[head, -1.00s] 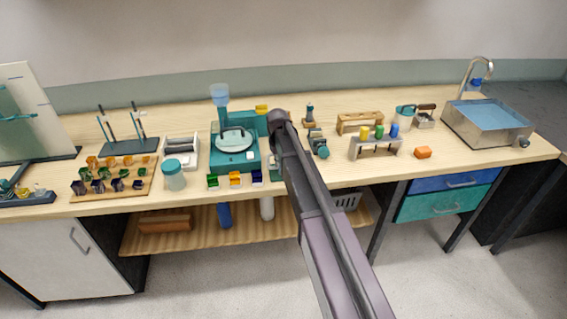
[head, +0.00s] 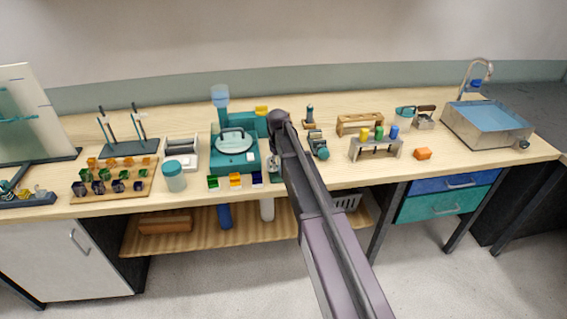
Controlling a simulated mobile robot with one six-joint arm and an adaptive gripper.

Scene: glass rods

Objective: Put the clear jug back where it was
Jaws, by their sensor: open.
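I cannot pick out the clear jug with certainty in the head view. A pale blue see-through vessel (head: 220,95) stands at the top of the teal machine's back post. A clear jar with a teal lid (head: 175,178) stands upright on the bench left of that machine. My dark arm (head: 320,230) rises from the bottom edge and ends in a rounded joint (head: 279,118) over the middle of the bench. My gripper cannot be made out; the arm hides the bench behind it.
The teal machine (head: 234,160) with a round plate stands left of my arm. Small coloured blocks (head: 235,181) lie along its front.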

